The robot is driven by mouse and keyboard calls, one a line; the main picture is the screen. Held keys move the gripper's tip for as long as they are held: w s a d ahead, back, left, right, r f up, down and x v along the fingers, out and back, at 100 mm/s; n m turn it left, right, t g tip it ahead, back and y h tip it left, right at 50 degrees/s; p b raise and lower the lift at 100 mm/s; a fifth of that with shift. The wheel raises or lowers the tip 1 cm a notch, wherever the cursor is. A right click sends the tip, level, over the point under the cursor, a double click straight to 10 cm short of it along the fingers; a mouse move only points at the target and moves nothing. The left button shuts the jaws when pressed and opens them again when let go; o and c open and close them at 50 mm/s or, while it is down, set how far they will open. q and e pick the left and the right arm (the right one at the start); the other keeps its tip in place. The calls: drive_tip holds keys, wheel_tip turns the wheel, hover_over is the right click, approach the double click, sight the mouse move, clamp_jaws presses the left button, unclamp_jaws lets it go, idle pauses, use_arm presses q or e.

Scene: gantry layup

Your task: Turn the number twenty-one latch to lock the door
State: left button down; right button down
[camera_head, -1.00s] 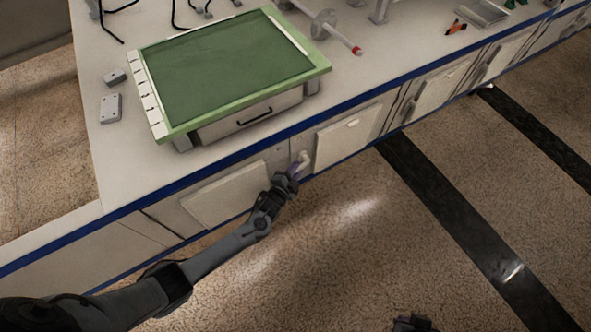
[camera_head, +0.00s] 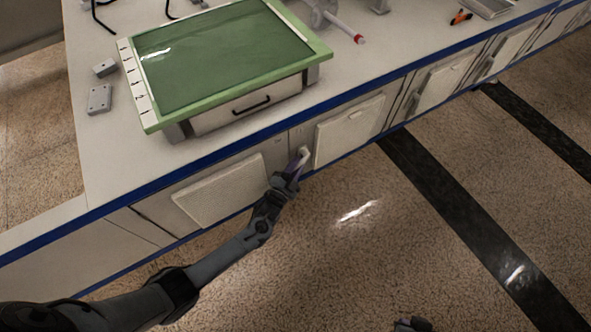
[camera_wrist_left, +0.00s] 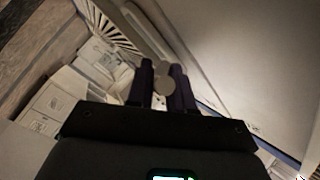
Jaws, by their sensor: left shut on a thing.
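A small pale latch (camera_head: 304,153) sits on the front of the white bench, between two cabinet doors. The left door (camera_head: 222,190) and the right door (camera_head: 348,131) look closed. No number on the latch is readable. My left gripper (camera_head: 296,165) reaches up to the latch from below left, its purple fingers shut on it. In the left wrist view the two fingers (camera_wrist_left: 164,84) stand close together with a pale rounded piece between them; the fingers hide part of it. A dark piece at the bottom edge of the head view looks like my right gripper (camera_head: 411,325), mostly cut off.
Above the latch, a green-framed panel (camera_head: 322,53) rests on the bench top over a drawer with a black handle (camera_head: 251,104). Small grey blocks (camera_head: 100,98) lie at the left. The speckled floor in front of the doors is clear.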

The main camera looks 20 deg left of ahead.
use_arm(q)
drive_tip(key=shift+w+f+n+t, duration=0.15)
drive_tip(key=shift+f+n+t, duration=0.25)
drive_tip(key=shift+t, duration=0.1)
drive_tip(key=shift+w+d+f+n+t, duration=0.1)
drive_tip(key=shift+n+t, duration=0.2)
drive_tip(key=shift+t, duration=0.1)
use_arm(e)
drive_tip(key=shift+f, duration=0.55)
use_arm(q)
drive_tip(key=shift+w+d+f+n+t+y, duration=0.1)
drive_tip(key=shift+f+n+t+y, duration=0.25)
drive_tip(key=shift+t, duration=0.25)
drive_tip(key=c, duration=1.4)
unclamp_jaws()
drive_tip(key=shift+r, duration=0.1)
use_arm(e)
drive_tip(key=shift+a, duration=0.1)
